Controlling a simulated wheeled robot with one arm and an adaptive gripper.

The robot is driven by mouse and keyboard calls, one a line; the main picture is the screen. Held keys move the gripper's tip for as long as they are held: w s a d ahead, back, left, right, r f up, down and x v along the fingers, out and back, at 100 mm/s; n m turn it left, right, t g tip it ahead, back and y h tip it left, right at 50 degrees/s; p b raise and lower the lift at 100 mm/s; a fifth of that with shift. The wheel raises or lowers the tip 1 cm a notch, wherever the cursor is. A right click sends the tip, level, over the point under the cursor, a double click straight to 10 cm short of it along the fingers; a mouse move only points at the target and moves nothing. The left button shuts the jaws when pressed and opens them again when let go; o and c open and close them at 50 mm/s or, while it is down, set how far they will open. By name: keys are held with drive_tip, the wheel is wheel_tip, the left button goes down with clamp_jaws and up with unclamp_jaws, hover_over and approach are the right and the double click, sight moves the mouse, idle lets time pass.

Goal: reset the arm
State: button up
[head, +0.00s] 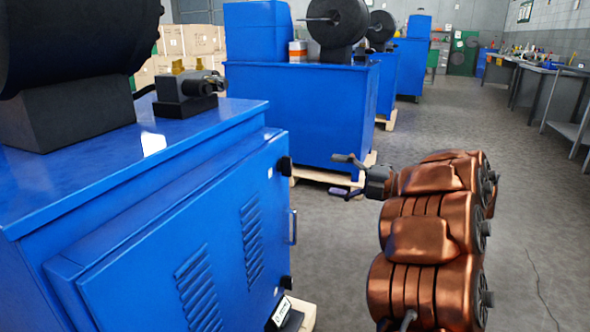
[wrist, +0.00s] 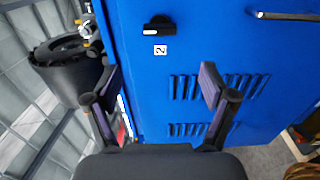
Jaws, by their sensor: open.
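My gripper (head: 348,176) is at the end of my copper-coloured arm, over the aisle in the middle of the head view. In the wrist view its two dark fingers (wrist: 160,95) are spread wide, with nothing between them. Behind the fingers is the blue cabinet (wrist: 230,60) with louvred vents, a dark latch and a label reading 2. The gripper does not appear to hold anything. My arm is folded and raised at the right of the head view.
A near blue cabinet (head: 150,200) stands at the left, with a black machine (head: 185,92) on top. A second blue cabinet (head: 300,115) on a pallet stands behind my gripper. Grey workbenches (head: 540,70) line the right wall. The floor aisle (head: 450,115) is open.

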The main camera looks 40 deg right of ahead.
drive_tip(key=w+d+r+m+t+h+p, duration=0.1)
drive_tip(key=w+d+r+m+h+p, duration=0.15)
drive_tip(key=w+r+h+p, duration=0.4)
drive_tip(key=w+d+r+m+t+h+p, duration=0.1)
drive_tip(key=w+r+m+h+p, duration=0.25)
drive_tip(key=r, duration=0.65)
wheel_tip(320, 180, up, 11)
drive_tip(key=s+m+g+h+p, duration=0.1)
drive_tip(key=m+g+h+p, duration=0.2)
drive_tip(key=m+h+p, duration=0.6)
drive_tip(key=s+a+m+g+y+p, duration=0.4)
drive_tip(key=s+a+g+p, duration=0.4)
drive_tip(key=s+a, duration=1)
drive_tip(key=s+a+f+m+g+y+p, duration=0.1)
drive_tip(key=s+a+m+g+y+p, duration=0.4)
drive_tip(key=s+a+p, duration=1.1)
drive_tip(key=s+a+g, duration=0.2)
drive_tip(key=a+g, duration=0.1)
drive_tip(key=shift+s+a+f+y, duration=0.15)
drive_tip(key=shift+a+f+y, duration=0.15)
drive_tip(key=shift+y, duration=0.1)
